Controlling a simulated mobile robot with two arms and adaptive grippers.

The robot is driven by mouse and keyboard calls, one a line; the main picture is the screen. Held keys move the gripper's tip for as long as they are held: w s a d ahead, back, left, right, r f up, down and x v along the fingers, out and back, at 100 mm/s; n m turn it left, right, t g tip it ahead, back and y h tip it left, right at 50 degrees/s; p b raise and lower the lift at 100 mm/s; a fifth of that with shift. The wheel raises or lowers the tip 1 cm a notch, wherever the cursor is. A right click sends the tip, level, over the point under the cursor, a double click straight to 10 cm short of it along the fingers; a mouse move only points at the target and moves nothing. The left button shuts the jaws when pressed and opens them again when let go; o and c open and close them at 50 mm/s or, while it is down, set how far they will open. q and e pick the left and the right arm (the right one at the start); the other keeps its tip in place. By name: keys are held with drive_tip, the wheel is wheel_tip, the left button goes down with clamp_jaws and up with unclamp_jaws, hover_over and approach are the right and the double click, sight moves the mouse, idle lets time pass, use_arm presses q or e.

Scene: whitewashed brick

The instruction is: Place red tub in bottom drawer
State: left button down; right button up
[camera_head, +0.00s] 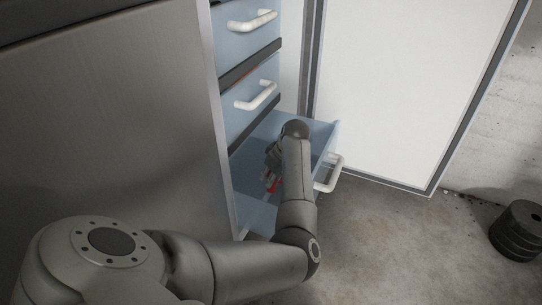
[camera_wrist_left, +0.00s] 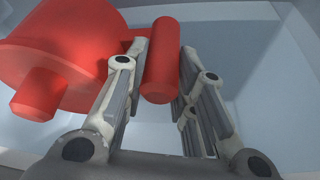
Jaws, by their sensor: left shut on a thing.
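The red tub (camera_wrist_left: 62,50) shows large in the left wrist view, with a thick red handle (camera_wrist_left: 161,62) at its right side. My left gripper (camera_wrist_left: 160,75) has its fingers on both sides of that handle and is shut on it. In the head view my left gripper (camera_head: 272,160) reaches down into the pulled-out bottom drawer (camera_head: 325,138), and only a small red part of the tub (camera_head: 272,184) shows below it. My arm hides much of the drawer. Whether the tub touches the drawer floor, I cannot tell. My right gripper is not in view.
Two drawers with white handles (camera_head: 254,21) (camera_head: 257,96) are shut above the open one. A white cabinet door (camera_head: 400,80) stands open at the right. Black round weights (camera_head: 518,230) lie on the floor at far right. A metal cabinet side (camera_head: 110,120) fills the left.

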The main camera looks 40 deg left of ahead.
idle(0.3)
use_arm(q)
drive_tip(key=shift+f, duration=0.45)
drive_tip(key=c, duration=1.2)
unclamp_jaws()
